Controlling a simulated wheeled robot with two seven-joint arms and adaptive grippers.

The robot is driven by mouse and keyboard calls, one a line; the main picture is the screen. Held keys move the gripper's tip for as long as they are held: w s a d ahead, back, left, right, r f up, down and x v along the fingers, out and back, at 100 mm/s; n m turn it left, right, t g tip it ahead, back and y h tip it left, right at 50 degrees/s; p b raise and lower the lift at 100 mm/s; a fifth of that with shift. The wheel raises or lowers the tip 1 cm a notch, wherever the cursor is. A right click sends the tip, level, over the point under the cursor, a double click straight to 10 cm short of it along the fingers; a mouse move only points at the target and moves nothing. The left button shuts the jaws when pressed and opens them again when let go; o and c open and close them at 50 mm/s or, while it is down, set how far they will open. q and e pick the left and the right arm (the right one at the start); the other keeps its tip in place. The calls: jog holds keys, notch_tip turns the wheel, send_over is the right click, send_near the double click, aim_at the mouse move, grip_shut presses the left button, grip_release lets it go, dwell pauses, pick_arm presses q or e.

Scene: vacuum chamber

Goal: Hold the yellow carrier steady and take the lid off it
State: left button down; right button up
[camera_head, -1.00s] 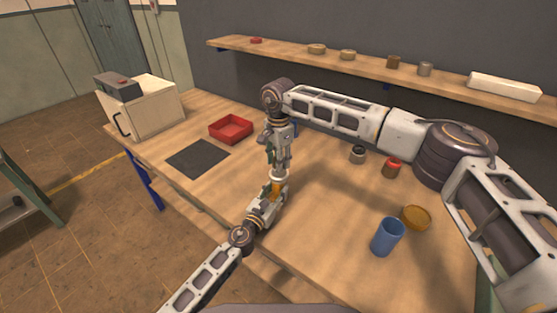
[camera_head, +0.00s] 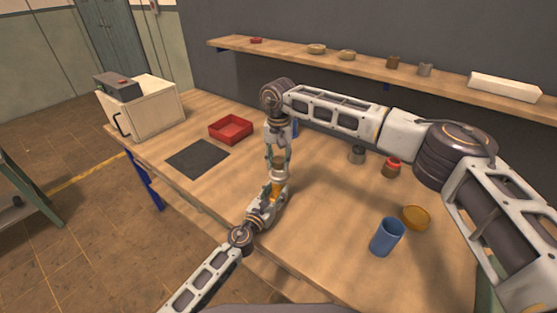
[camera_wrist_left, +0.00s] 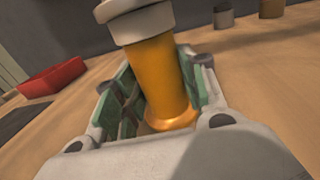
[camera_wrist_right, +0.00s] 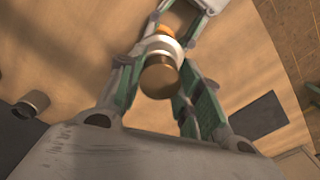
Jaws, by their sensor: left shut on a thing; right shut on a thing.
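The yellow carrier (camera_head: 274,191) stands upright above the table, a yellow cylinder with a flared foot in the left wrist view (camera_wrist_left: 160,80). My left gripper (camera_head: 277,194) is shut around its body. The lid, a pale collar in the left wrist view (camera_wrist_left: 142,24) with a darker, brownish top in the right wrist view (camera_wrist_right: 160,78), sits at the carrier's upper end. My right gripper (camera_head: 279,160) points down from above and is shut on the lid. Lid and body look in contact and in line; I cannot tell whether the lid is loose.
A blue cup (camera_head: 387,237), an orange dish (camera_head: 416,217), a red-topped jar (camera_head: 391,168) and a grey jar (camera_head: 357,155) stand to the right. A red tray (camera_head: 230,130), dark mat (camera_head: 197,158) and pale box-shaped device (camera_head: 145,108) are to the left. The front middle of the table is clear.

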aim_at(279, 159)
jog(key=n, duration=0.3)
jog(key=shift+n, duration=0.3)
jog(key=shift+r, duration=1.2)
dwell(1.0)
jog(key=shift+r, duration=1.95)
pick_arm(q)
jog(key=c, duration=0.7)
grip_release()
jog(key=shift+c, duration=0.2)
jog(key=shift+s, duration=0.1)
jog(key=shift+v, duration=5.95)
